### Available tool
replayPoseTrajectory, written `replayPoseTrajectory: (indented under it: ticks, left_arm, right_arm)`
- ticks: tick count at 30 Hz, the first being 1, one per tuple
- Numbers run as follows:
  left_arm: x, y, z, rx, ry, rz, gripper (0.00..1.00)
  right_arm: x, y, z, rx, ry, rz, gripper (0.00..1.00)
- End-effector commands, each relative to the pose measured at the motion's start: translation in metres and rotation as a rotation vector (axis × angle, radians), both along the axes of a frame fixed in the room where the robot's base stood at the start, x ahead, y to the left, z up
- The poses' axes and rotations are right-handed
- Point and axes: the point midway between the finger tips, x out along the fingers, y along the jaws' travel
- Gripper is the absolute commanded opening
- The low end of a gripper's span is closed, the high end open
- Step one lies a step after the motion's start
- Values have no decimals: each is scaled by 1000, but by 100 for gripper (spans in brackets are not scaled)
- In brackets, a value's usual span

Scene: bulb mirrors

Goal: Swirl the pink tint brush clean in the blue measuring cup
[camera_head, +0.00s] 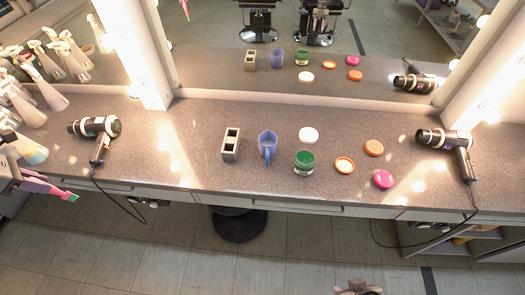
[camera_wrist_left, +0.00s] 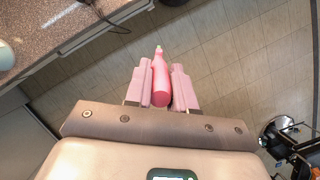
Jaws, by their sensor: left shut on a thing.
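The pink tint brush (camera_head: 69,196) points right from my left gripper (camera_head: 42,186) at the left edge of the head view, with a greenish tip. In the left wrist view the pink brush (camera_wrist_left: 160,82) is between the pink fingers of my left gripper (camera_wrist_left: 162,86), which is shut on it, over the floor in front of the counter. The blue measuring cup (camera_head: 267,147) stands upright on the counter near the middle, well to the right of the brush and apart from it. Part of my right gripper (camera_head: 358,288) shows at the bottom edge; its jaws are unclear.
A grey two-slot holder (camera_head: 231,145) stands left of the cup. A green jar (camera_head: 304,162), white lid (camera_head: 308,135), orange discs (camera_head: 374,148) and a pink disc (camera_head: 383,180) lie to its right. Hair dryers (camera_head: 97,128) (camera_head: 445,138) flank them. Bottles (camera_head: 30,110) crowd the left.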

Motion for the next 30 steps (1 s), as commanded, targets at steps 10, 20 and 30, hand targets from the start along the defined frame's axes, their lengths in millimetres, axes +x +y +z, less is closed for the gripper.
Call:
replayPoseTrajectory:
  ticks: [10,20,30]
  left_arm:
    - [0,0,15,0,-2,-1,0]
    - [0,0,46,1,-1,0,0]
    - [0,0,50,0,0,0,0]
  right_arm:
    - [0,-1,11,-7,1,4,43]
    - [0,-1,34,-3,1,2,43]
    - [0,1,36,4,1,-2,43]
